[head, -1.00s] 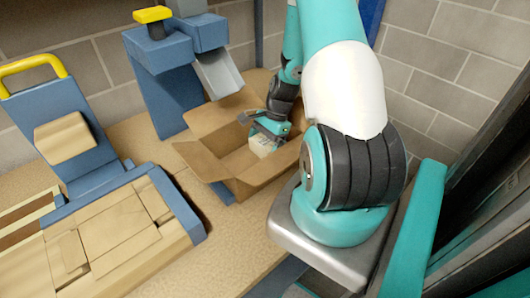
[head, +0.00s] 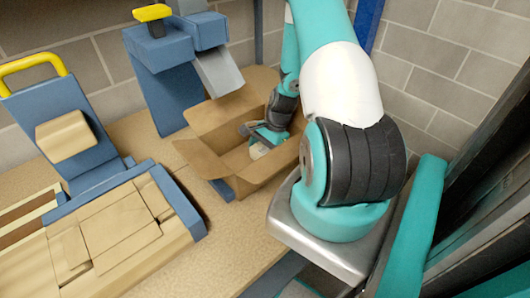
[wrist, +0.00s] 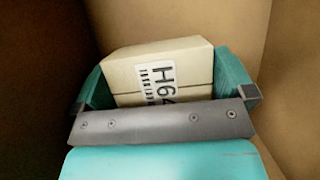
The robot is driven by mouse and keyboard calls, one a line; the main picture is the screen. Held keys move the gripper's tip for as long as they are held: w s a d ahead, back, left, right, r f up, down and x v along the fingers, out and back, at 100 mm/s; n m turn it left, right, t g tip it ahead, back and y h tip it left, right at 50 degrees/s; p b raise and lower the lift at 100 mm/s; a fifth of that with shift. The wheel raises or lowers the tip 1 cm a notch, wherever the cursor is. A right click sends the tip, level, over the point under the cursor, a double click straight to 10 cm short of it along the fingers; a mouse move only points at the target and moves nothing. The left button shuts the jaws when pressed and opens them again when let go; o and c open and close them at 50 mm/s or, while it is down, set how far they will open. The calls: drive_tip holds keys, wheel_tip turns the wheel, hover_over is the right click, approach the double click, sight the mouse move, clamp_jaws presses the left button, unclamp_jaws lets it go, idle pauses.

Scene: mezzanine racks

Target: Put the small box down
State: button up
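The small box (wrist: 125,75) is pale cardboard with a white label reading "H64" and a barcode. In the wrist view it sits between the two teal fingers, which touch its left and right sides. In the head view only a pale bit of the small box (head: 257,152) shows under my gripper (head: 260,137). My gripper is shut on it, down inside an open brown carton (head: 268,176). The carton's walls (wrist: 40,60) surround it in the wrist view. I cannot tell whether the small box touches the carton's floor.
The carton stands on a tan worktop (head: 232,226) with its flaps folded out. A blue machine with a grey chute (head: 219,72) stands just behind it. A blue unit with a yellow handle (head: 32,65) and a tan-topped tray (head: 115,232) fill the left.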

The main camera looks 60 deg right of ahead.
drive_tip(key=shift+r, duration=0.1)
drive_tip(key=b+v, duration=0.2)
drive_tip(key=v, duration=1)
drive_tip(key=shift+b, duration=0.4)
